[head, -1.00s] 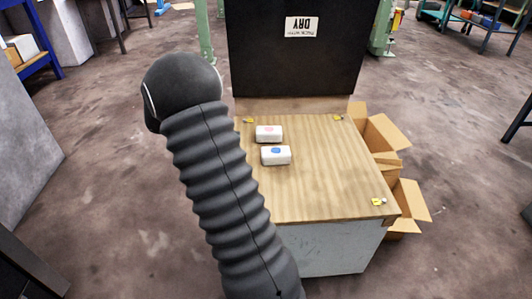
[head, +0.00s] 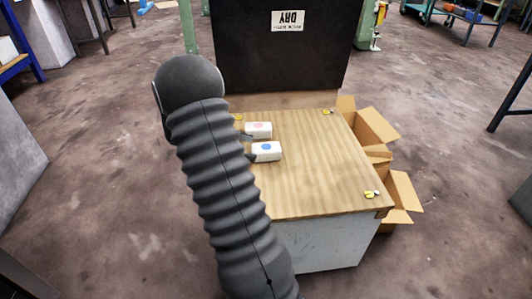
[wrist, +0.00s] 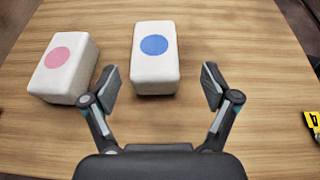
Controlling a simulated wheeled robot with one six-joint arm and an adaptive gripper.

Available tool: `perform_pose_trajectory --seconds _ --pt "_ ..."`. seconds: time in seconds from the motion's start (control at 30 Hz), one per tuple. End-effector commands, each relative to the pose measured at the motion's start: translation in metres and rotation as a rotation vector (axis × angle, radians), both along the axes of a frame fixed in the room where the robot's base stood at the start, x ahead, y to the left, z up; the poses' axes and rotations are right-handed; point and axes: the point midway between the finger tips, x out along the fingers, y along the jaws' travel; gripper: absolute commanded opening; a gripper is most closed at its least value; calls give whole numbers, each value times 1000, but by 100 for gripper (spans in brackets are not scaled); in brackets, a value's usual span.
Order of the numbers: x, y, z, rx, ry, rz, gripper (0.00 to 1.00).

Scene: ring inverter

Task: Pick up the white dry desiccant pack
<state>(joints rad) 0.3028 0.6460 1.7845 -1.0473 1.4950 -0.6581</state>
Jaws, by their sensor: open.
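Two white packs lie side by side on the wooden table top. One has a blue dot (head: 266,151) and also shows in the wrist view (wrist: 155,75); the other has a pink dot (head: 258,130) and is left of it in the wrist view (wrist: 52,83). Neither pack has a readable word on it. My gripper (wrist: 161,86) is open and empty, with its fingers spread wide around the near end of the blue-dot pack, the left finger near the gap between the packs. In the head view my arm hides most of my gripper (head: 248,148).
A black board with an upside-down sign reading DRY (head: 288,21) stands behind the table (head: 310,180). Open cardboard boxes (head: 398,190) stand at its right side. Small yellow items (head: 371,194) lie near the table corners. The table's right half is mostly clear.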

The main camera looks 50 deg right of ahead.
Motion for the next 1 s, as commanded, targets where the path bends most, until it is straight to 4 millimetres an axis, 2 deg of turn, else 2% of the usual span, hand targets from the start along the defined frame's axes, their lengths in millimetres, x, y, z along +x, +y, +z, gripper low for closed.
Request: perform_pose_trajectory --seconds 0.4,0.67,0.93,1.0 --pt "-23 -39 -17 1 1 -4 86" --pt "-25 -42 -18 0 1 -2 86" --pt "-25 -42 -18 0 1 -2 19" --pt "-25 -42 -18 0 0 -2 16"
